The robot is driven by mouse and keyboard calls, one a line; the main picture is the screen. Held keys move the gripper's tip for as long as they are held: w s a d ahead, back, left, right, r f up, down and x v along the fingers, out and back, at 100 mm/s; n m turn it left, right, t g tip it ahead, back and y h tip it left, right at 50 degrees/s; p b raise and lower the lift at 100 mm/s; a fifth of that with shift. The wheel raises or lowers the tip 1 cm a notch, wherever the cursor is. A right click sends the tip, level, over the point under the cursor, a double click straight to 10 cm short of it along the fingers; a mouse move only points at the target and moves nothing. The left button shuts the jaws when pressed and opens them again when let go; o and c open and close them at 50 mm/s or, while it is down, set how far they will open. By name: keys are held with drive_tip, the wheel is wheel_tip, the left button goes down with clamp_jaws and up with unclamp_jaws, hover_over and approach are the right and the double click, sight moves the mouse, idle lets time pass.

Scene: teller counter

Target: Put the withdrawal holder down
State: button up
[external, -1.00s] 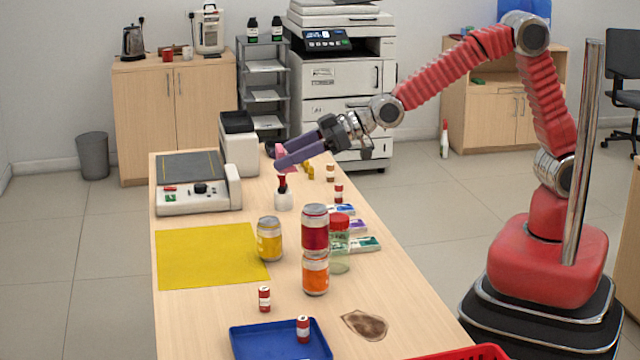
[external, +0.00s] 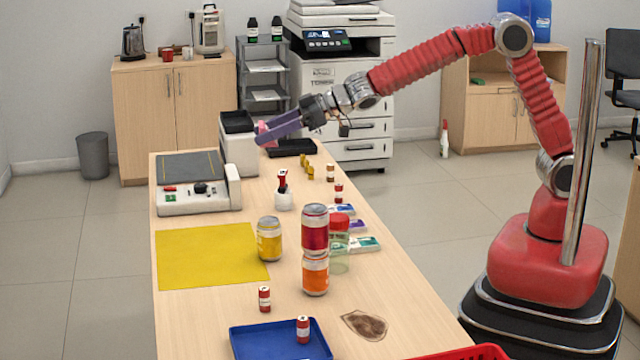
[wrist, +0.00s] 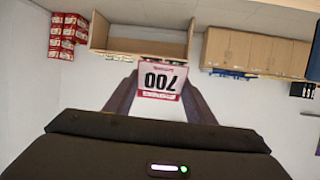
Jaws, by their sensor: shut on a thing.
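The withdrawal holder appears to be a white card with pink bands (wrist: 160,80), reading 700 upside down in the wrist view. It sits between the two purple fingers of my gripper (wrist: 158,92). In the external view my gripper (external: 268,134) is shut on it, and only a small pink part (external: 262,130) shows by the fingertips. Gripper and holder are above the far end of the counter (external: 215,325), in front of the white machine with a black top (external: 240,150).
A black tray (external: 292,147) lies at the counter's far end, just right of the fingertips. Several small yellow pieces (external: 309,169) and a red-handled stamp (external: 282,190) stand nearer. Stacked cans (external: 315,250) and a yellow mat (external: 205,255) are further forward.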

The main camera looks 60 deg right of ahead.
drive_tip(key=w+d, duration=0.9)
drive_tip(key=d, duration=0.3)
drive_tip(key=m+t+h, duration=0.2)
drive_tip(key=m+h, duration=0.1)
hover_over(314, 190)
wheel_tip(314, 190, down, 23)
drive_tip(key=shift+w+d+f, duration=0.1)
drive_tip(key=shift+f, duration=0.4)
drive_tip(key=shift+f, duration=3.1)
drive_tip(key=shift+f, duration=0.15)
drive_tip(key=shift+f, duration=1.75)
